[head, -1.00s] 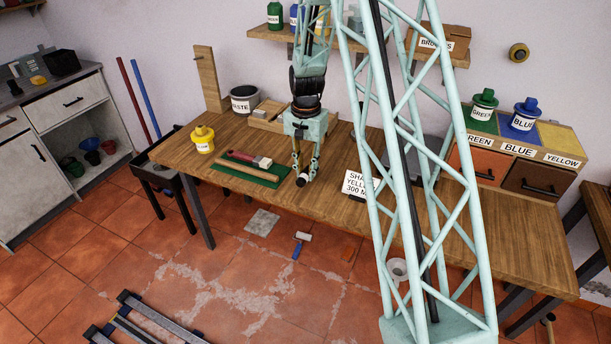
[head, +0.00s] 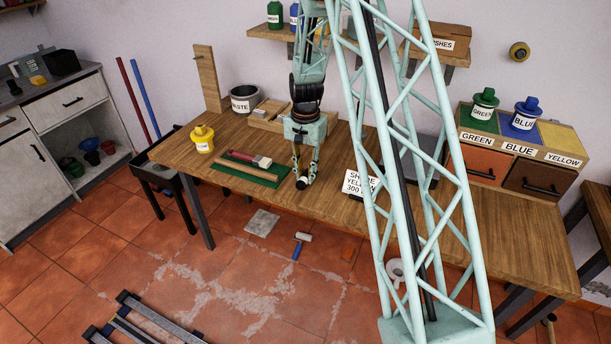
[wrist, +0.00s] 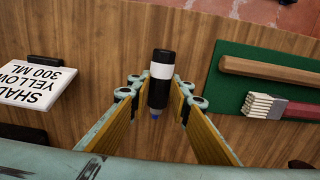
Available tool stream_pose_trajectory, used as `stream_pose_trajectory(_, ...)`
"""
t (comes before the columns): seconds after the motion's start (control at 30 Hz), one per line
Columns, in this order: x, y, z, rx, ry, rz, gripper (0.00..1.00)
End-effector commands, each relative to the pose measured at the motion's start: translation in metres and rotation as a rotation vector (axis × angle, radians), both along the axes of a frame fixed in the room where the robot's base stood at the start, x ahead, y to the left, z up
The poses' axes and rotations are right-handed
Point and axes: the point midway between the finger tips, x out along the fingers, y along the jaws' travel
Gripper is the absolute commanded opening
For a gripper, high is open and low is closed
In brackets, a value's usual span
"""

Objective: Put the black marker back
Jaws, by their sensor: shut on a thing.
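The black marker (wrist: 160,82) has a dark body, a white band and a small blue tip. In the wrist view it stands between the two fingertips of my gripper (wrist: 158,92), which is shut on it. In the head view my gripper (head: 303,178) points down at the front part of the workbench, and the marker (head: 302,184) shows as a small dark and white piece at the fingertips. I cannot tell whether the marker touches the bench top.
A green mat (head: 238,174) with a wooden rod and a red-handled brush lies left of my gripper. A "SHADE YELLOW 300 ML" card (head: 354,184) stands to the right.

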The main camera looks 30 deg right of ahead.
Motion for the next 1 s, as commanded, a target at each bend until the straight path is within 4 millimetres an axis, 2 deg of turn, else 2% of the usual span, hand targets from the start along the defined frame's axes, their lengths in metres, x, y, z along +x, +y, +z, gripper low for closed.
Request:
stream_pose_trajectory(0.5, 0.0001, -0.0001, -0.0044, 0.0, 0.0, 0.0, 0.08)
stream_pose_trajectory(0.53, 0.0001, -0.0001, -0.0039, 0.0, 0.0, 0.0, 0.21)
stream_pose_trajectory(0.67, 0.0001, 0.0, -0.0035, -0.001, -0.001, 0.0, 0.32)
stream_pose_trajectory(1.0, 0.0, 0.0, -0.0039, 0.0, 0.0, 0.0, 0.32)
